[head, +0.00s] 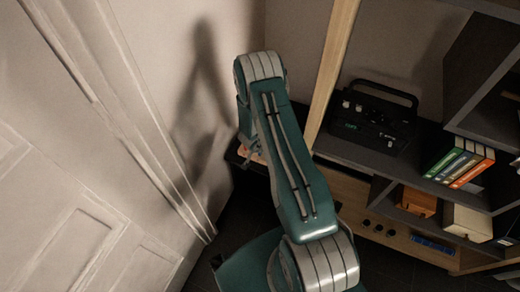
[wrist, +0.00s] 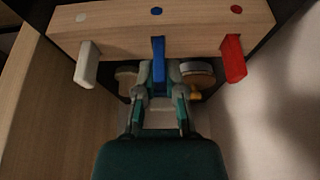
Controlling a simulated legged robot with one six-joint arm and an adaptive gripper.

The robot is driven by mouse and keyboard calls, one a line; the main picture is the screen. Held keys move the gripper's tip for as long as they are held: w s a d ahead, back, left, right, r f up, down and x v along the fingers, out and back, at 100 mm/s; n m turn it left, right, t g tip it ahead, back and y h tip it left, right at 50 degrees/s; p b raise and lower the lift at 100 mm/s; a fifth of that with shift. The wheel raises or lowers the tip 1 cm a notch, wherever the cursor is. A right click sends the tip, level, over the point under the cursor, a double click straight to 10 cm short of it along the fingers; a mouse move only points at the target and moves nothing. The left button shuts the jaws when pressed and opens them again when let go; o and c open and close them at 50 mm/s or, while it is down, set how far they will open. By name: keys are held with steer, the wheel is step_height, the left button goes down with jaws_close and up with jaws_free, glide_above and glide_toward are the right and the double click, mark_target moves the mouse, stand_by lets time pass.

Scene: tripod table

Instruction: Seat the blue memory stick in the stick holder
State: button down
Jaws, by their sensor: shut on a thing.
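The stick holder (wrist: 120,31) is a pale wooden block across the top of the wrist view, with white, blue and red dots. The blue memory stick (wrist: 158,60) is below the blue dot, its far end at the holder's front face. How deep it sits there, I cannot tell. My gripper (wrist: 159,90) is shut on the blue stick's near end. A white stick (wrist: 86,65) and a red stick (wrist: 233,60) stick out of the holder on either side.
Two round metallic things (wrist: 197,76) lie behind the gripper, partly hidden. A wooden panel (wrist: 28,90) stands left in the wrist view. In the head view, a shelf with a black radio (head: 374,115) and several books (head: 460,163) is right of my arm; a pale door (head: 70,190) is left.

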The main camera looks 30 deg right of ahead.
steer(key=shift+f, duration=0.2)
steer(key=c, duration=0.7)
jaws_free()
steer(key=shift+c, duration=0.2)
steer(key=shift+r, duration=0.1)
